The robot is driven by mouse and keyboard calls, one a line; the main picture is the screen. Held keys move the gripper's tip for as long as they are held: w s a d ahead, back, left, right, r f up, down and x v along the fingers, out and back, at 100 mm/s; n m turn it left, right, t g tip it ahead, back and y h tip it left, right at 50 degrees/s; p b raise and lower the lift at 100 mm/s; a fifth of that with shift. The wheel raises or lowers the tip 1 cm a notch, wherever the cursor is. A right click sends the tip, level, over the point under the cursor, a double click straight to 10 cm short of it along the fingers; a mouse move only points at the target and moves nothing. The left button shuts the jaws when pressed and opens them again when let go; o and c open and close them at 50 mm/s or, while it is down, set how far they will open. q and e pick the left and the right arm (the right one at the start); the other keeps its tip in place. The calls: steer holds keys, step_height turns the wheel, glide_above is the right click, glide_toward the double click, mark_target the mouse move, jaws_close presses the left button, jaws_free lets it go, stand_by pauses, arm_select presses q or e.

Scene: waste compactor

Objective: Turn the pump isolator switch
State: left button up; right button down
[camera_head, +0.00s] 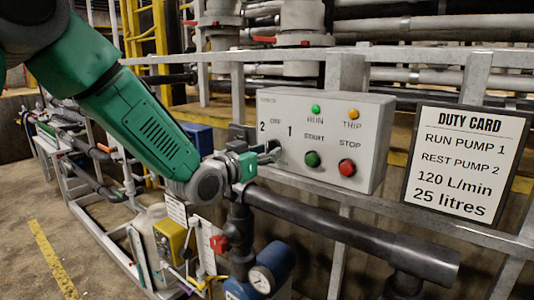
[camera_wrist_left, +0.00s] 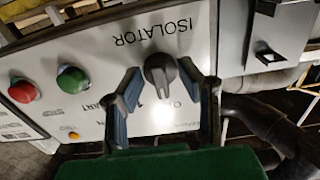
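The pump isolator switch is a grey knob (camera_wrist_left: 160,75) on the control panel, under the upside-down word ISOLATOR in the left wrist view. The grey panel box (camera_head: 372,130) also shows in the head view, marked 2, OFF and 1, but my gripper mostly hides the knob there. My left gripper (camera_head: 272,152) is at the panel's lower left. In the left wrist view its two fingers (camera_wrist_left: 160,84) are spread either side of the knob, with gaps visible; contact with the panel cannot be told. My right gripper is not in view.
The panel carries a green START button (camera_head: 312,159), a red STOP button (camera_head: 347,167) and two lamps. A duty card (camera_head: 463,163) reading RUN PUMP 1 stands right of it. A dark pipe (camera_head: 345,231) runs below, with a red-handled valve (camera_head: 219,243) and gauge (camera_head: 261,280).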

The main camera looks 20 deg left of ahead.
arm_select(q)
steer(key=shift+s+a, duration=0.1)
steer(key=shift+s, duration=0.2)
steer(key=v, duration=1.1)
steer(key=shift+s, duration=0.15)
